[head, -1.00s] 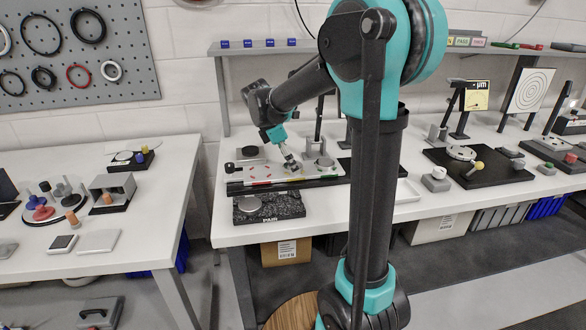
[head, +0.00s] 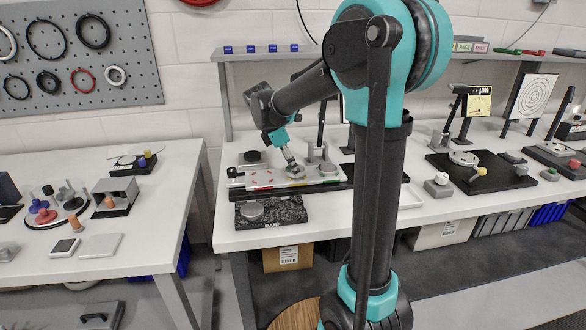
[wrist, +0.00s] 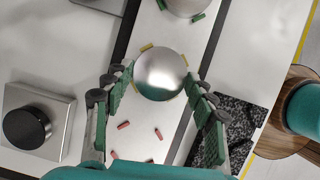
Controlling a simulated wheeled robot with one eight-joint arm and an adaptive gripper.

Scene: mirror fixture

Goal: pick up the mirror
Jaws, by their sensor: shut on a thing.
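The mirror (wrist: 160,75) is a round, shiny silver disc between my gripper's fingers in the wrist view. It is over a pale strip with short yellow and red marks (wrist: 143,125). My gripper (wrist: 161,82) is shut on the mirror, with one green-padded finger on each side. I cannot tell whether the mirror touches the strip or is slightly above it. In the head view my gripper (head: 294,170) points down at the marked strip (head: 262,178), and the mirror shows small at its tips.
Another round metal piece (wrist: 187,4) is at the strip's far end, between green marks. A block with a black knob (wrist: 27,127) stands at left. A speckled dark plate (wrist: 232,125) lies at right. A shelf (head: 270,51) runs behind the bench.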

